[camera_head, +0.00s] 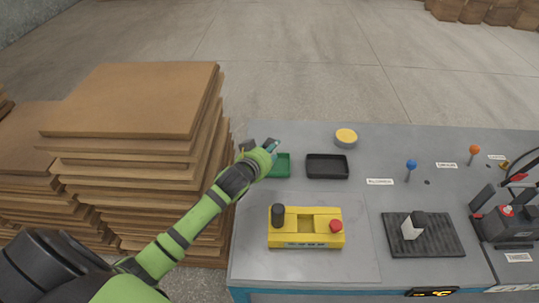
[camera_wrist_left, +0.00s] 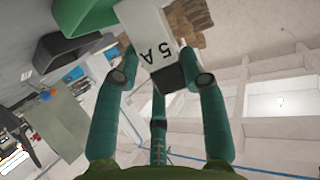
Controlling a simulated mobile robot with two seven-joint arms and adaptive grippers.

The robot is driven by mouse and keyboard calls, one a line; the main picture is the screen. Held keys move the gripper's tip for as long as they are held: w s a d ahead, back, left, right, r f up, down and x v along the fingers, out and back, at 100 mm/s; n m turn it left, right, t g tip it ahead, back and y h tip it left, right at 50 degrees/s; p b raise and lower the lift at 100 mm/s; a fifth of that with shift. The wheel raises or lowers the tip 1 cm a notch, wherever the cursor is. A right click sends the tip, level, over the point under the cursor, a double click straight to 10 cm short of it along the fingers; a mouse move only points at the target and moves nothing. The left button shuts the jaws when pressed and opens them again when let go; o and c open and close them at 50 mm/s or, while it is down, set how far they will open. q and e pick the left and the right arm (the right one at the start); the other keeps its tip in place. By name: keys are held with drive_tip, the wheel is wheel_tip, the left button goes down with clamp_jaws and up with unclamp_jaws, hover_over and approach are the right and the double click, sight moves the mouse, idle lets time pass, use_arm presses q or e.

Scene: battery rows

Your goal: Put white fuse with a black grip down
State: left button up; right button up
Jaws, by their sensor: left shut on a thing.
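My left gripper (camera_head: 272,148) is over the far left part of the grey table, at the green tray (camera_head: 281,168). In the left wrist view the left gripper (camera_wrist_left: 163,78) is shut on a white fuse (camera_wrist_left: 149,50) marked "5 A", with its black grip (camera_wrist_left: 169,78) between the fingers. In the head view the hand hides most or all of this fuse. The green tray also shows close by in the left wrist view (camera_wrist_left: 85,14). Another white fuse with a black grip (camera_head: 411,228) stands on a ribbed black mat (camera_head: 440,243). My right gripper is not in view.
A black tray (camera_head: 327,167) and a yellow round thing (camera_head: 346,136) are right of the green tray. A yellow box (camera_head: 305,239) with a black knob and red button stands in front. Stacked brown boards (camera_head: 135,100) rise beside the table's left edge.

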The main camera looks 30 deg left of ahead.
use_arm(q)
wheel_tip(320, 180, down, 2)
drive_tip(key=shift+f, duration=0.25)
drive_tip(key=o, duration=1.2)
drive_tip(key=shift+c, duration=0.2)
drive_tip(key=shift+s+d+r, duration=0.1)
drive_tip(key=shift+s, duration=0.05)
drive_tip(key=v, duration=1.1)
drive_tip(key=shift+s+r, duration=0.2)
drive_tip(key=shift+s, duration=0.1)
